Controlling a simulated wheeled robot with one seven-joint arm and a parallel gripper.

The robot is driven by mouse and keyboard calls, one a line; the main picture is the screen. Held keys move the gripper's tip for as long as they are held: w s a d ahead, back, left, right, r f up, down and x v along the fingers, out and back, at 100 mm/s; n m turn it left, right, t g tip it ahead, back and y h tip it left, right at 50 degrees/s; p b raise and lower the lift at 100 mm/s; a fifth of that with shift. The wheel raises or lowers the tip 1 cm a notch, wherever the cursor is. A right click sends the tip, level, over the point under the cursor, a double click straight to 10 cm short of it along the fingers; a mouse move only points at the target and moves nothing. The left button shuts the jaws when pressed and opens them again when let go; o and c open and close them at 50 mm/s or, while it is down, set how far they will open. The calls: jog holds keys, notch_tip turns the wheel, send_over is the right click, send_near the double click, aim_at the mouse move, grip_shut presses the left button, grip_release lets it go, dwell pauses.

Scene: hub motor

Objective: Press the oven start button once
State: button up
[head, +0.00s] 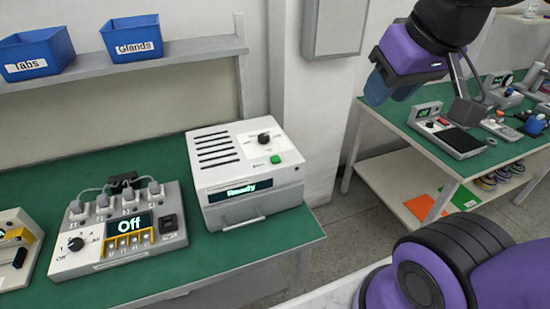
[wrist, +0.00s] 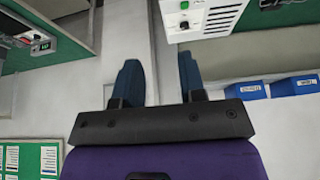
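The oven (head: 241,172) is a white box with vent slots on top and a display reading "Ready". It stands at the right end of the green bench. Its green button (head: 275,160) is on the top near the front right corner, below a black knob (head: 263,138). My gripper (head: 392,90) is up to the right of the oven, well apart from it. In the wrist view its two blue fingers (wrist: 159,80) are spread with nothing between them. The oven also shows in the wrist view (wrist: 205,15), upper right, with its green button (wrist: 184,6).
Blue bins (head: 132,38) labelled "Tabs" and "Glands" sit on a shelf above. A second green bench (head: 470,165) holds devices at right. Bare floor lies between the benches.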

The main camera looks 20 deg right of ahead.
grip_shut()
dwell(1.4)
